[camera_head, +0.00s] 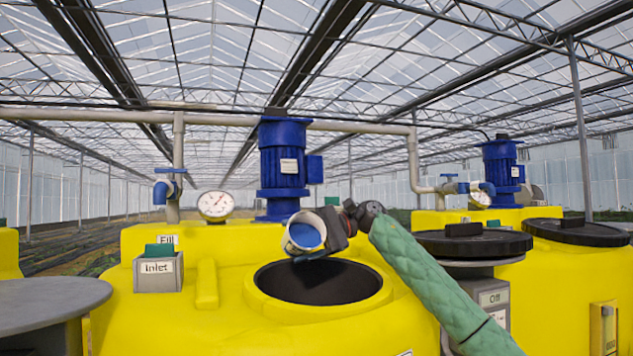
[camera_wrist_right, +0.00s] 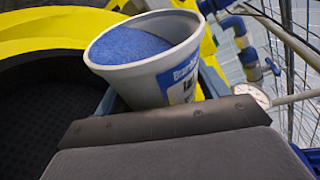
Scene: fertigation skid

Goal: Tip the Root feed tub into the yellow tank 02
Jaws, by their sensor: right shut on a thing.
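A white tub (camera_head: 303,236) with a blue label and blue granules inside is held above the open hatch (camera_head: 318,283) of the yellow tank (camera_head: 235,258). The tub is tilted, its mouth towards me and slightly left. My right gripper (camera_head: 331,229) is shut on it from the right. In the right wrist view the tub (camera_wrist_right: 148,62) still holds plenty of blue granules, and the dark hatch opening (camera_wrist_right: 45,110) lies to its left. The label is only partly readable, and no tank number shows. My left gripper is not in view.
A blue motor (camera_head: 283,168) and a pressure gauge (camera_head: 215,205) stand behind the hatch. The Inlet box (camera_head: 158,271) is to the left. A black lid (camera_head: 473,243) rests on a grey stand at right. Another yellow tank (camera_head: 560,285) stands further right.

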